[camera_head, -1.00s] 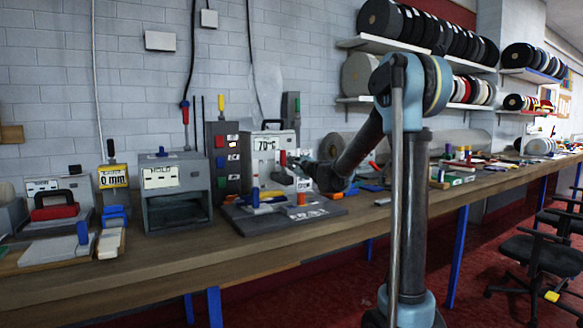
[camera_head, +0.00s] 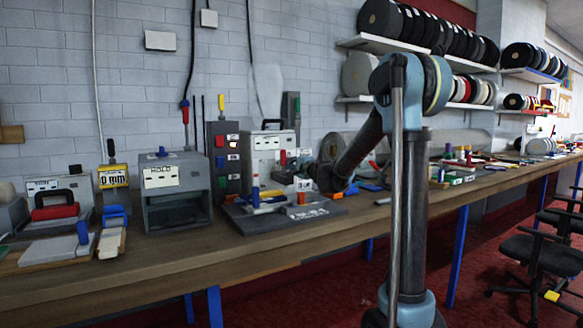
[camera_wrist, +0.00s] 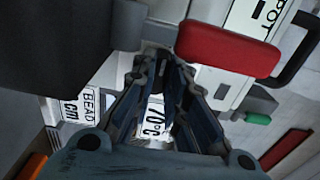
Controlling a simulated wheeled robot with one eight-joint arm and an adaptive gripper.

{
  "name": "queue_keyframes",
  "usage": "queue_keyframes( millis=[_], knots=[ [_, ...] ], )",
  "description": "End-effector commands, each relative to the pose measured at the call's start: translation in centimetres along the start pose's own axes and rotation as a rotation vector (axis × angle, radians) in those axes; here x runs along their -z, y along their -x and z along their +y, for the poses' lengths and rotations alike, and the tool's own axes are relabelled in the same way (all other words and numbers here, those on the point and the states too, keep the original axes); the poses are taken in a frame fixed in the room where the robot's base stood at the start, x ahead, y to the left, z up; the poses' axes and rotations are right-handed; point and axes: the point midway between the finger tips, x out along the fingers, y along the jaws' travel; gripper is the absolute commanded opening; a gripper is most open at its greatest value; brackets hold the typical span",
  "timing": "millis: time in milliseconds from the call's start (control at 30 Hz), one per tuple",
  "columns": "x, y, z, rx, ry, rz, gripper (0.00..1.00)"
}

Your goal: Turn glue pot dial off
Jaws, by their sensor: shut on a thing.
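The glue pot (camera_head: 262,157) is a pale grey box with a dark top handle and a white display, standing at the back of the bench. In the wrist view, its POT label (camera_wrist: 262,18) is at the top right, and a red bar (camera_wrist: 228,48) lies right beside my fingertips. My gripper (camera_wrist: 166,62) reaches the pot's front, its fingers drawn close together. It is shut on what seems to be the dial, which the fingers mostly hide. A 70°C plate (camera_wrist: 153,120) shows between the fingers. In the head view my gripper (camera_head: 300,160) is small and partly hidden.
A dark switch column (camera_head: 224,158) with coloured buttons stands left of the pot. A dark base plate (camera_head: 290,213) with blue and orange parts lies in front. A grey HOLD machine (camera_head: 175,190) stands further left. The bench's front edge (camera_head: 170,262) is mostly clear.

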Motion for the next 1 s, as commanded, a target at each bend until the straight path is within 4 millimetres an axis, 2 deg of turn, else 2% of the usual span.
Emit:
queue_keyframes(
  millis=[467, 500, 567, 1000],
  knots=[
    [-0.10, 0.21, 0.23, -0.001, 0.015, -0.001, 0.00],
    [-0.10, 0.22, 0.23, -0.001, 0.015, -0.001, 0.21],
    [-0.11, 0.21, 0.22, -0.001, 0.015, -0.001, 0.33],
    [-0.05, 0.59, 0.07, 0.000, 0.013, -0.001, 0.33]
  ],
)
